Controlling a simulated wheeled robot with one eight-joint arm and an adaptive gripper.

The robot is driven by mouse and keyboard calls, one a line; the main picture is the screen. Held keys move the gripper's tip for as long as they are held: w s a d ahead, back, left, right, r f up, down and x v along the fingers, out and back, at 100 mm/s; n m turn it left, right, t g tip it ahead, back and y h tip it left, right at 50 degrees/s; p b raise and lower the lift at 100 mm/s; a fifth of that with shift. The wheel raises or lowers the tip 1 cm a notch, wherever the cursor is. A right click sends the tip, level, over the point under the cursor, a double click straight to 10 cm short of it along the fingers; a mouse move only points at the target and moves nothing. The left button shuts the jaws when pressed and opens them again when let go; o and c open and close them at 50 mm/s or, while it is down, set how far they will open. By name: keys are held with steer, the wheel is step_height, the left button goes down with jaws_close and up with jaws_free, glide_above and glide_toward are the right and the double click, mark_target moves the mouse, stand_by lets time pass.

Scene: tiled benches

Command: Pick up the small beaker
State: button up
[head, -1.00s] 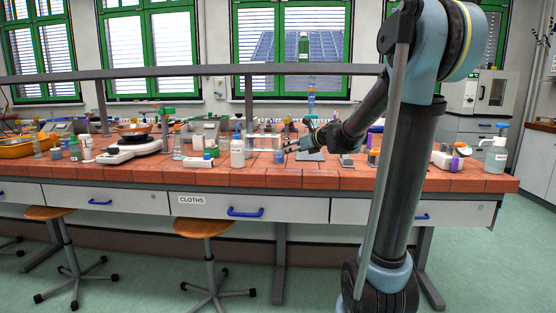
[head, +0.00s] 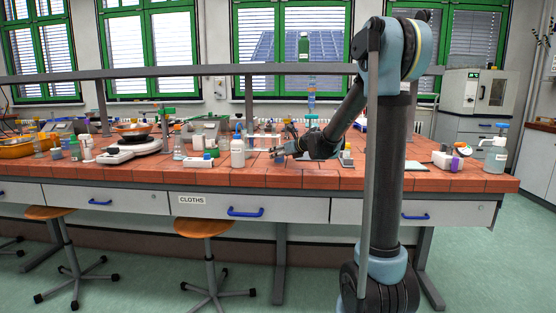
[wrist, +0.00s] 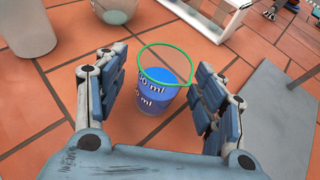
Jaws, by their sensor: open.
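The small beaker (wrist: 163,88) stands upright on the red-brown tiles in the wrist view. It is clear, with a green rim, white ml marks and blue contents. My gripper (wrist: 160,62) is open, with one finger to the left of the beaker and one to the right. Gaps show between the beaker and both fingers. In the head view my gripper (head: 277,151) is low over the bench, right of a white bottle (head: 237,153). The beaker is too small there to make out clearly.
In the wrist view a pale container (wrist: 25,30) and a vessel with teal contents (wrist: 114,14) stand beyond the left finger. A white-framed rack (wrist: 205,14) is at the top. A flat grey plate (wrist: 272,112) lies right of the gripper.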

steer(key=shift+x, duration=2.6)
steer(key=c, duration=1.4)
